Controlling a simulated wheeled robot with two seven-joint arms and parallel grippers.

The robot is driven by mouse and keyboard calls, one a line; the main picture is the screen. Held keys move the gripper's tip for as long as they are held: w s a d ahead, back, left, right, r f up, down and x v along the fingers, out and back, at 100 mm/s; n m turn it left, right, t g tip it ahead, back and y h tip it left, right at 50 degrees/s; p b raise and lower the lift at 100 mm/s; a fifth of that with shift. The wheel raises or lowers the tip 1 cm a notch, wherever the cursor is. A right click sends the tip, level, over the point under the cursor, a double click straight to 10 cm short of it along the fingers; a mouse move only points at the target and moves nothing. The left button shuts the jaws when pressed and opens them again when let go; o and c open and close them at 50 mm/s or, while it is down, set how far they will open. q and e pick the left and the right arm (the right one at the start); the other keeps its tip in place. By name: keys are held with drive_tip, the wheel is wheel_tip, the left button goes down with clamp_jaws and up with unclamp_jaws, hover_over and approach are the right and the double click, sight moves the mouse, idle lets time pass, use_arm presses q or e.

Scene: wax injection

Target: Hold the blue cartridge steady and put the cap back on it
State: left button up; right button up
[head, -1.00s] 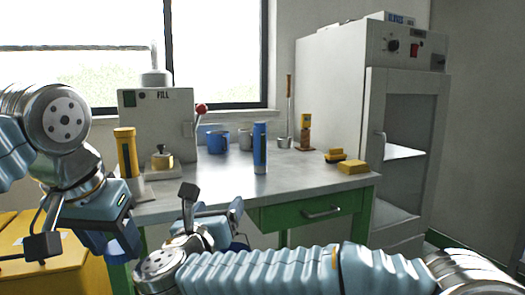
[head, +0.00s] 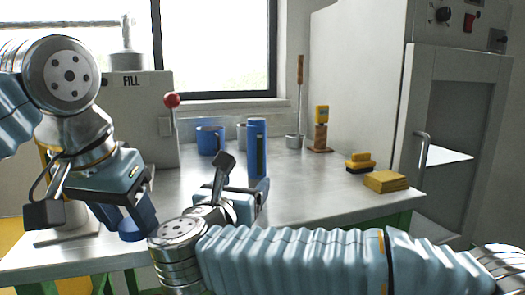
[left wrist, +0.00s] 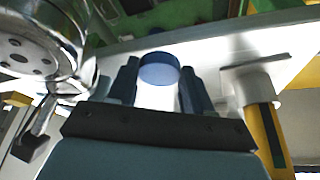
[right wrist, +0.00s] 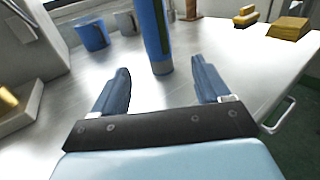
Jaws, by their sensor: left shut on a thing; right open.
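The blue cartridge (head: 257,145), a tall blue cylinder with a dark stripe, stands upright on the grey table. It also shows in the right wrist view (right wrist: 150,35), ahead of and between the fingertips. My right gripper (right wrist: 160,78) is open and empty, low over the table on the near side of the cartridge; in the head view its fingers are partly hidden by its own body. My left gripper (left wrist: 159,80) is shut on the round blue cap (left wrist: 159,68). The cap also shows in the head view (head: 139,228), below my left gripper, near the table's front left, apart from the cartridge.
A blue mug (head: 209,140) and a grey mug (head: 242,135) stand behind the cartridge. The FILL machine (head: 140,105) with a red-knobbed lever is at the back left. Yellow blocks (head: 385,181) lie at the right, before a grey cabinet (head: 365,90). Table between cartridge and blocks is clear.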

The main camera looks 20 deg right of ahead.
sight(256, 169)
use_arm(q)
drive_tip(key=shift+w+d, duration=0.35)
drive_tip(key=shift+w, duration=0.15)
use_arm(e)
drive_tip(key=shift+w+d, duration=0.35)
drive_tip(key=shift+w, duration=0.15)
use_arm(q)
drive_tip(key=shift+r+p, duration=0.65)
use_arm(e)
drive_tip(key=shift+x, duration=3.4)
use_arm(q)
drive_tip(key=shift+r+p, duration=0.8)
drive_tip(key=shift+p, duration=0.05)
use_arm(e)
drive_tip(key=x, duration=0.4)
drive_tip(key=shift+w+r, duration=0.4)
drive_tip(key=shift+w, duration=0.05)
drive_tip(key=shift+w+d, duration=0.1)
drive_tip(key=shift+w, duration=0.1)
